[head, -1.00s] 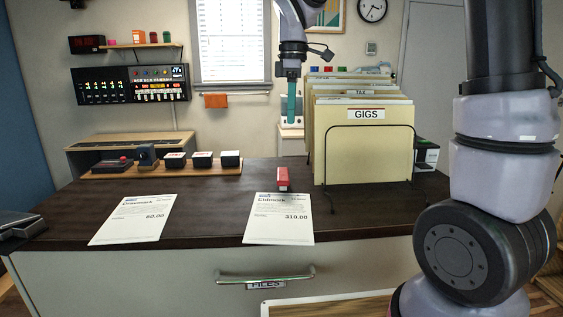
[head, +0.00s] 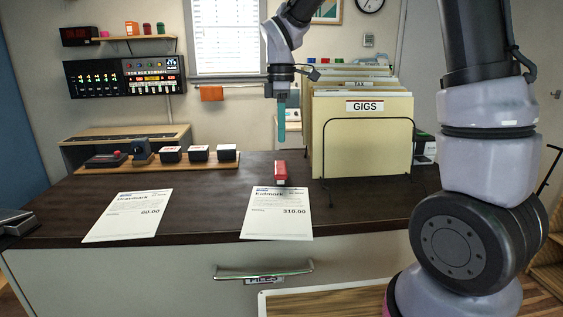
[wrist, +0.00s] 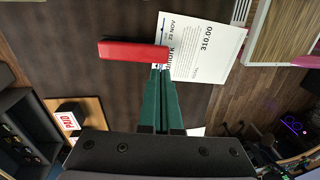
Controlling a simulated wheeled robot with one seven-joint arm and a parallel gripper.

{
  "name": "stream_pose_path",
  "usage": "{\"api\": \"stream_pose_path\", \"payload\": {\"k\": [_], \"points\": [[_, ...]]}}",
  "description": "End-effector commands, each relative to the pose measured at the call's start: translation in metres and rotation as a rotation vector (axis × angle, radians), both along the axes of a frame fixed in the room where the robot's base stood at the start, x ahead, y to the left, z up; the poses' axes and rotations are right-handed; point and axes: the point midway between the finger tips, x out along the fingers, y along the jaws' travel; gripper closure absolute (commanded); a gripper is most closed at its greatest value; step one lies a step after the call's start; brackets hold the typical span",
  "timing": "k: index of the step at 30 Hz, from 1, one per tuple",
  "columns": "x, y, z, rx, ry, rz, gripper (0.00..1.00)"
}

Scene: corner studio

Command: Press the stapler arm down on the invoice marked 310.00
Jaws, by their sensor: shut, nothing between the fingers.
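The red stapler (head: 281,172) sits on the dark desktop at the top edge of the invoice marked 310.00 (head: 277,222). In the wrist view the red stapler (wrist: 134,51) lies across the top edge of that white invoice (wrist: 205,50). My gripper (head: 281,138) points down above the desk, just above and behind the stapler in the head view. In the wrist view its green fingers (wrist: 161,68) are together and empty, their tips appearing near the stapler's end at the paper. I cannot tell whether they touch it.
Another invoice marked 60.00 (head: 128,214) lies to the left. A wire rack of folders labelled GIGS (head: 364,150) stands right of the stapler. A wooden tray (head: 110,168) with stamps is at the back left. The desk between the invoices is clear.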

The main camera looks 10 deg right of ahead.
Motion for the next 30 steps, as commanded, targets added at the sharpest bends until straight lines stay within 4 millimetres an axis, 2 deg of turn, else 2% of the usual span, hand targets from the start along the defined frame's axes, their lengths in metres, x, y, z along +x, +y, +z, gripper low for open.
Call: {"api": "stream_pose_path", "payload": {"k": [1,6,12,17,27,30], "points": [[-0.002,0.0,-0.012,-0.002,0.004,0.002,1.0],[-0.006,0.001,-0.046,-0.002,0.003,0.002,1.0],[-0.007,0.001,-0.072,0.0,0.002,0.0,1.0],[-0.008,0.001,-0.08,0.0,0.0,0.001,1.0],[-0.008,0.001,-0.081,0.0,0.0,0.001,1.0],[-0.012,0.0,-0.088,-0.001,0.002,-0.002,1.0]]}}
